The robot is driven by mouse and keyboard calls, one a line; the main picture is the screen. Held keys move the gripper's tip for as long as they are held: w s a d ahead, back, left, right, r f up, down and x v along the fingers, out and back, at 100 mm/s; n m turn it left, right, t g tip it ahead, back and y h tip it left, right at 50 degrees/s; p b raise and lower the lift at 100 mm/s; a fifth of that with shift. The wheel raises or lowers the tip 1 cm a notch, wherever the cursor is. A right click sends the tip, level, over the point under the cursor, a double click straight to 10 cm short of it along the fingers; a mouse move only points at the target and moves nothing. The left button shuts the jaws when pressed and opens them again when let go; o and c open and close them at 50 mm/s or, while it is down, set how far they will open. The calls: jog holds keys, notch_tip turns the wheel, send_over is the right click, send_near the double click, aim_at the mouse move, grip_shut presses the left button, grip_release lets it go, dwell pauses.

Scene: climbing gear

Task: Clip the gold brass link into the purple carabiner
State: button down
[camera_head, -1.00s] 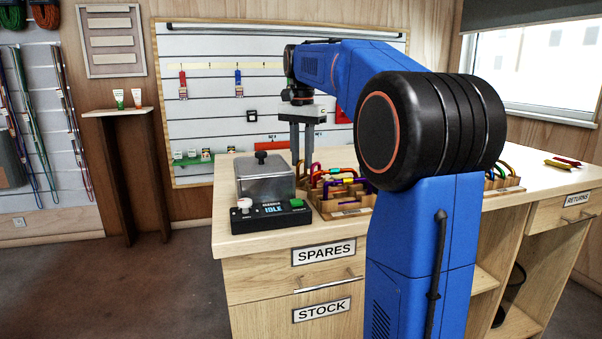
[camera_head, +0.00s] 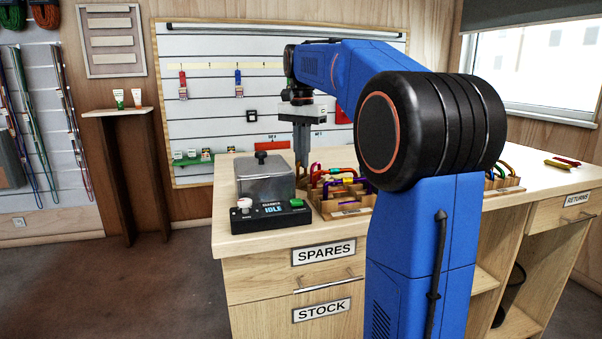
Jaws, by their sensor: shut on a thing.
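My gripper (camera_head: 301,163) points straight down at the back left of a wooden rack of carabiners, just right of the grey-lidded box. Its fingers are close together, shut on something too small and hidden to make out. Several coloured carabiners stand in the rack, among them red, green and yellow ones. I cannot make out the gold brass link for sure.
The grey-lidded box (camera_head: 265,186) has a front panel reading IDLE with a green button (camera_head: 296,203). The wooden rack (camera_head: 343,208) stands beside it. Loose carabiners (camera_head: 560,163) lie on the right of the counter (camera_head: 240,240). My arm hides the middle.

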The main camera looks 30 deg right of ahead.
jog(key=shift+r, duration=3.5)
